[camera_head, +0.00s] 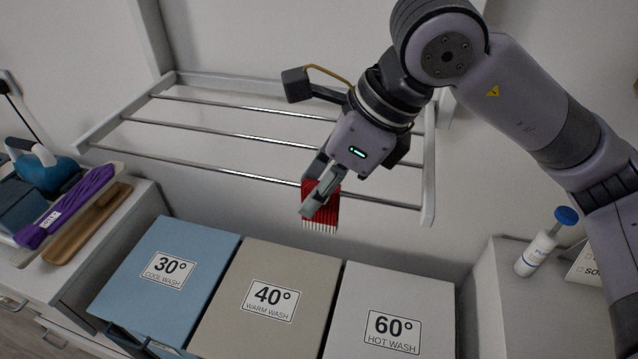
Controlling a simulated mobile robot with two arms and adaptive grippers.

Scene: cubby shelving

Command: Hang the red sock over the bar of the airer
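The red sock (329,211) hangs down from my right gripper (317,198), with a pale fringe-like lower edge. The gripper's fingers point down and appear shut on the sock's upper part. The airer (103,123) is a pale frame on the wall with 3 thin metal bars. The sock and fingers are in front of the front bar (220,172) in the picture, towards its right part. I cannot tell whether the sock touches the bar or lies over it. The gripper hides part of the bars. My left gripper is not in view.
Below stand a blue 30° box (190,245), a beige 40° box (262,335) and a pale 60° box (392,290). A white bottle with a blue cap (536,252) stands at right. A purple bundle (75,200) and brown brush-like item (85,225) lie at left.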

